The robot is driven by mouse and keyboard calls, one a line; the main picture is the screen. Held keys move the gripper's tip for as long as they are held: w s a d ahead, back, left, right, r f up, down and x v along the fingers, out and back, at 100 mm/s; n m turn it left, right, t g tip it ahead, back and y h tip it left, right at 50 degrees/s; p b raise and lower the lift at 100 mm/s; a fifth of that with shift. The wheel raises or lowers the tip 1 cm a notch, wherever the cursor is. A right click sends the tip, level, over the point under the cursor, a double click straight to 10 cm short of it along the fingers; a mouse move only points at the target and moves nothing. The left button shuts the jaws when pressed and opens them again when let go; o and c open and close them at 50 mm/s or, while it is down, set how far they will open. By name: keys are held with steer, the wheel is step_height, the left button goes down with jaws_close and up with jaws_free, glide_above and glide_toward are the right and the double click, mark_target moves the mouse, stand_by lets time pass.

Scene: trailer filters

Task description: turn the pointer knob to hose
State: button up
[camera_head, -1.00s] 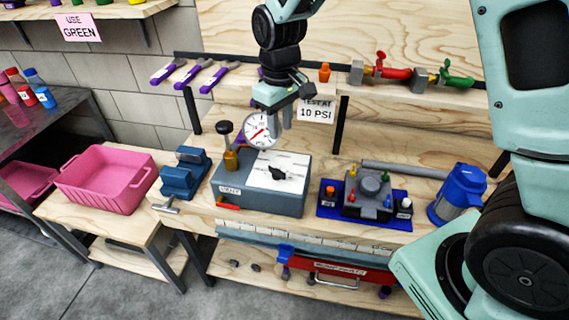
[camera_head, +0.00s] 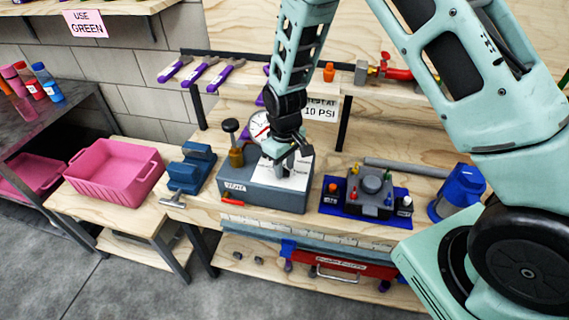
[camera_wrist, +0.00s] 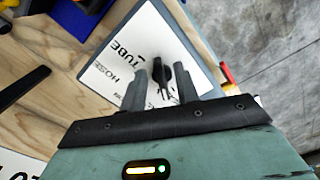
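The black pointer knob (camera_wrist: 154,78) sits on the white-topped face of a grey box in the wrist view. I cannot tell clearly which label the pointer faces. In the head view, the grey box (camera_head: 262,192) stands on the bench, and my gripper hides the knob. My gripper (camera_head: 285,172) is low over the plate. In the wrist view my gripper (camera_wrist: 172,72) is open, one finger on each side of the knob, with gaps visible.
A pressure gauge (camera_head: 258,125) and a brass fitting with black handle (camera_head: 236,155) stand at the box's back left. A blue vise (camera_head: 191,170) is left of it. A grey device on a blue mat (camera_head: 370,190) and a blue pitcher (camera_head: 457,195) are right.

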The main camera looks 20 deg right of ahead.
jaws_close()
steer(key=m, duration=0.4)
steer(key=shift+a+m, duration=0.25)
steer(key=shift+m, duration=0.05)
steer(key=m, duration=0.5)
steer(key=shift+a+r, duration=0.1)
steer(key=shift+a, duration=0.2)
steer(key=m+p, duration=0.1)
steer(key=m, duration=0.2)
steer(key=m+p, duration=0.1)
steer(key=m, duration=0.2)
steer(key=shift+w+a, duration=0.2)
steer(key=shift+w+a+m+p, duration=0.15)
steer(key=shift+m+p, duration=0.3)
steer(key=shift+m, duration=0.7)
steer(key=shift+w+d+m+p, duration=0.1)
steer(key=shift+m+p, duration=0.3)
steer(key=shift+m, duration=0.75)
